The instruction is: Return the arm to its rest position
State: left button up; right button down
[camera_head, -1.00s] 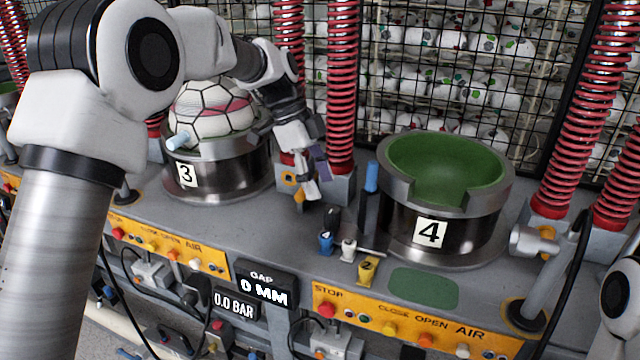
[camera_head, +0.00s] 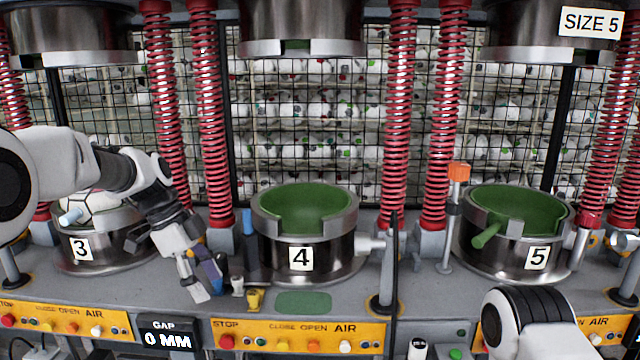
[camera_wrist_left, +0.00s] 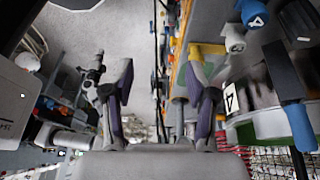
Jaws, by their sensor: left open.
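My left arm comes in from the left in the camera_head view, bent across the front of mould cup 3 (camera_head: 110,250). My left gripper (camera_head: 207,284) is open and empty, pointing down between cup 3 and cup 4 (camera_head: 300,262), near the bench's front edge. In the left wrist view its two dark fingers (camera_wrist_left: 160,82) stand apart with nothing between them. A white ball with black seams (camera_head: 98,207) sits in cup 3, partly hidden by my arm. A link of my right arm shows at the bottom right; its gripper is out of the picture.
Red springs (camera_head: 210,110) rise behind. Green-lined cup 5 (camera_head: 540,255) and cup 4 hold no ball. Button panels (camera_head: 300,336) run along the front.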

pick_arm(q)
jog(key=s+f+n+g, duration=0.1)
jog(key=s+f+g, duration=0.1)
jog(key=s+f, duration=0.6)
jog(key=s+a+f+n+g+y, duration=0.1)
jog(key=s+f+g, duration=0.15)
jog(key=f, duration=0.95)
jog(key=s+f+n+g, duration=0.1)
jog(key=s+f+g, duration=0.1)
jog(key=s+f, duration=0.6)
jog(key=s+a+f+n+t+y, duration=0.2)
jog(key=s+f+n, duration=0.4)
jog(key=s, duration=0.4)
jog(key=s+a+f+n+t+y, duration=0.1)
jog(key=s+a+f+n+t, duration=0.1)
jog(key=s+f+n, duration=0.65)
jog(key=w+t, duration=0.1)
jog(key=w+r+n+t, duration=0.1)
jog(key=t, duration=0.1)
jog(key=shift+w+d+r+n, duration=0.15)
jog(key=shift+w+r+n, duration=0.1)
jog(key=shift+w, duration=0.15)
